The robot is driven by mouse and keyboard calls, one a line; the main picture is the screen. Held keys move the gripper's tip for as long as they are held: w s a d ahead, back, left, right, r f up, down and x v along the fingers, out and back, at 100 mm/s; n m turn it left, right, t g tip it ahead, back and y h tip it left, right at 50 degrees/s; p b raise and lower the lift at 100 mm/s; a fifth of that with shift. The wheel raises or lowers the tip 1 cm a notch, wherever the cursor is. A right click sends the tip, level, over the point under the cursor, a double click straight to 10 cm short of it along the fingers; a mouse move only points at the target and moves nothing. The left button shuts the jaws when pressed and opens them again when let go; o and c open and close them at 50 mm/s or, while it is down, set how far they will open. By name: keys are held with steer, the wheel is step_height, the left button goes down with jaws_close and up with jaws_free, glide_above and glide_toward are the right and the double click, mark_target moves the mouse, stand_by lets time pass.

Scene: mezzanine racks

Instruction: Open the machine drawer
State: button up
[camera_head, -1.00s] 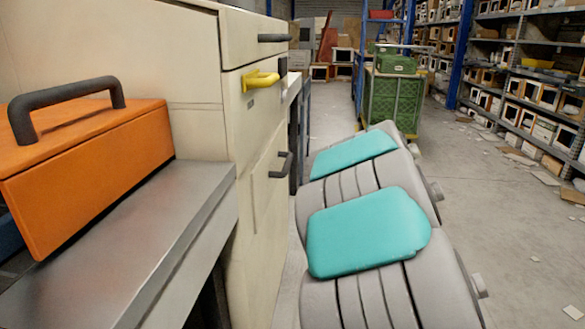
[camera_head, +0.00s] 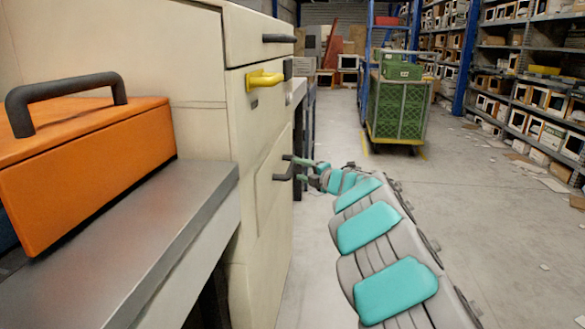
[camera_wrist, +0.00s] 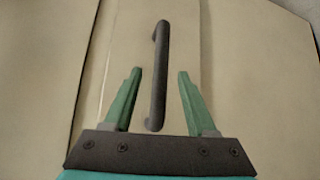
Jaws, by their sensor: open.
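A cream cabinet (camera_head: 205,140) has a top drawer with a dark handle (camera_head: 279,38), a front with a yellow handle (camera_head: 265,78), and a lower front with a dark handle (camera_head: 283,177). All the fronts look closed. My gripper (camera_head: 293,160) is at the lower dark handle. In the wrist view, the dark bar handle (camera_wrist: 158,90) lies lengthwise between the two green fingers of my gripper (camera_wrist: 159,72). The fingers are spread, with a gap to the bar on each side. The cream front (camera_wrist: 215,60) fills the background.
An orange case (camera_head: 100,165) with a dark handle sits on a metal bench (camera_head: 150,240) at the left. A green crate cart (camera_head: 400,110) stands farther back. Loaded shelves (camera_head: 530,80) line the right. The floor (camera_head: 450,200) between is mostly clear, with scattered litter.

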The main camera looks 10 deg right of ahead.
mark_target(292, 167)
steer(key=shift+p+x, duration=0.3)
steer(key=shift+x, duration=2.35)
steer(key=shift+d, duration=0.1)
steer(key=shift+f, duration=0.1)
jaws_close()
